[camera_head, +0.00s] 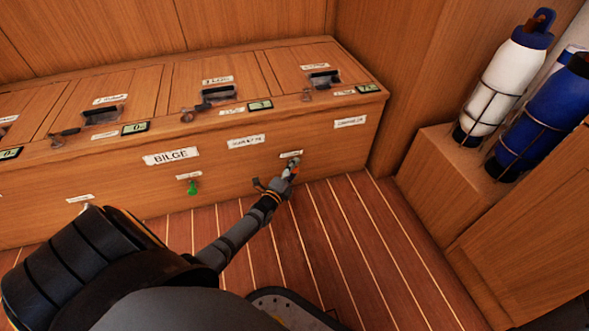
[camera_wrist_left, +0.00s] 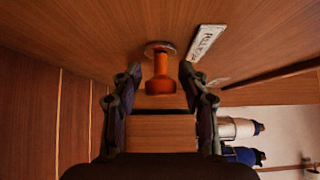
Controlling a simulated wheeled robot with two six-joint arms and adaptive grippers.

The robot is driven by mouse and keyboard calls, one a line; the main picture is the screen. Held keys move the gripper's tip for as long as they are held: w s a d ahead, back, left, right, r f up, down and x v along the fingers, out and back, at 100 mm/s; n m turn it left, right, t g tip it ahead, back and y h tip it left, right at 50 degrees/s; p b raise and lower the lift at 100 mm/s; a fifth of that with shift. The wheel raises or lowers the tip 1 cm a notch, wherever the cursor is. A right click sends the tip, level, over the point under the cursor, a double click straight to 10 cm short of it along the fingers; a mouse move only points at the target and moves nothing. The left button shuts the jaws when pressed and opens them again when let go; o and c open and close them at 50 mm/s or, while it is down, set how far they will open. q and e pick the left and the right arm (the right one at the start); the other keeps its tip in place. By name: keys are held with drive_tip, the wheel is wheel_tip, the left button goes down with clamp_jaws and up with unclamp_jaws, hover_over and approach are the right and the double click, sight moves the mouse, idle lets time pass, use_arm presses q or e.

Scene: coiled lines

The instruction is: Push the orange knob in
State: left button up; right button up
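The orange knob (camera_wrist_left: 160,82) shows in the left wrist view. It stands out from the wooden panel on a stem, with a round plate at its base. In the head view a small bit of it (camera_head: 295,171) shows on the locker front at the tip of my arm. My left gripper (camera_head: 288,175) is in front of that panel. In the left wrist view its two fingers (camera_wrist_left: 160,76) are open, one on each side of the knob, with gaps between. My right gripper is not in view.
A white label (camera_wrist_left: 206,40) is beside the knob. A green knob (camera_head: 192,188) is further left under the BILGE label (camera_head: 171,156). Lidded lockers with latches line the top. White (camera_head: 505,80) and blue (camera_head: 545,118) cylinders stand at right. The striped floor (camera_head: 370,260) is clear.

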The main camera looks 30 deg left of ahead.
use_arm(q)
drive_tip(key=shift+s, duration=0.1)
drive_tip(key=s+d, duration=0.1)
drive_tip(key=s, duration=1)
drive_tip(key=shift+s, duration=0.4)
